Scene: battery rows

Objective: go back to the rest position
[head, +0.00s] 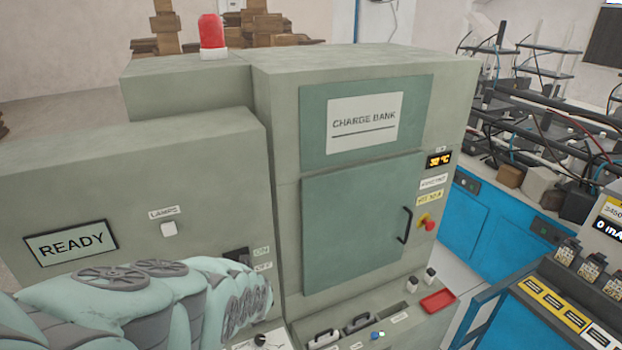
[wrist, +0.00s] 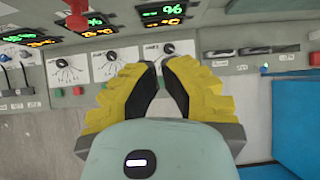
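My gripper (wrist: 162,68) shows in the wrist view. Its two yellow fingers with black pads stand apart, with a gap between the tips and nothing held. The tips lie in front of a control panel (wrist: 125,45) with dials and lit displays, near a black knob (wrist: 169,48). I cannot tell the distance to the panel. In the head view my teal arm covers the lower left, and my gripper is out of sight.
The charge bank cabinet (head: 280,120) fills the middle, its door (head: 360,220) shut. A READY screen (head: 70,243) is at left. A red tray (head: 437,301) lies on the front ledge. Blue cabinets (head: 480,225) and cabled racks stand at right. A blue surface (wrist: 298,120) borders the wrist view.

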